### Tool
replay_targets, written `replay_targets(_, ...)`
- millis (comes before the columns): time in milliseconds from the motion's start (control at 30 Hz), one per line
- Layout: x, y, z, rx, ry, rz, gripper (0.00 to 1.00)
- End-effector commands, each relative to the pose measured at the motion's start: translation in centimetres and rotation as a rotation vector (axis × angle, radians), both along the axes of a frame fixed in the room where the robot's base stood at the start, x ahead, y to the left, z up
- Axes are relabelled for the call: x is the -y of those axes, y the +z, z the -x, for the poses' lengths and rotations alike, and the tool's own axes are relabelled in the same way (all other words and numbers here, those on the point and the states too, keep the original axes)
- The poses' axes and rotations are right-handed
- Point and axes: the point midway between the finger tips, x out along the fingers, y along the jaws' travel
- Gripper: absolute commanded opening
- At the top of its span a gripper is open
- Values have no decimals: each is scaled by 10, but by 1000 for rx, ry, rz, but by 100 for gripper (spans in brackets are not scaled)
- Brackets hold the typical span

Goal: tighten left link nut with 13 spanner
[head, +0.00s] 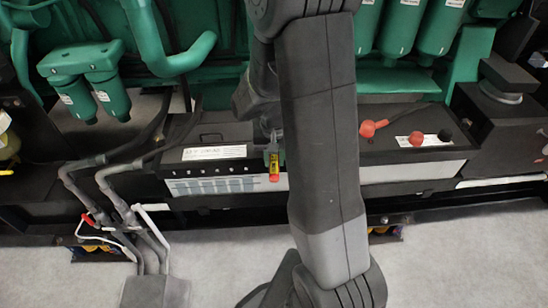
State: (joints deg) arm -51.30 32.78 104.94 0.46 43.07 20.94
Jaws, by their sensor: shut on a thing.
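My gripper (270,135) shows small, left of my forearm, above the front edge of the left battery box (205,137). It points down and is partly hidden by my own wrist and arm. A slim tool with a yellow and red end (273,167) hangs at its tip; I take it for the spanner, but its size mark and jaw cannot be read. The gripper is shut on it. The left link nut cannot be made out. Whether the spanner touches anything there cannot be told.
A right battery box (415,150) has red caps (372,128) and a black cap (445,135) on top. Grey hoses (110,185) rise at the left. Green engine parts (160,50) stand behind.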

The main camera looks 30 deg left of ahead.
Motion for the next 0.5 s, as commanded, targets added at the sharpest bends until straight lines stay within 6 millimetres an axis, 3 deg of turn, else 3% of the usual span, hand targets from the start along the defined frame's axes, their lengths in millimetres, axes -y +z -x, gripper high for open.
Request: replay_targets(500, 2, 2, -6, 10, 58, -10, 0)
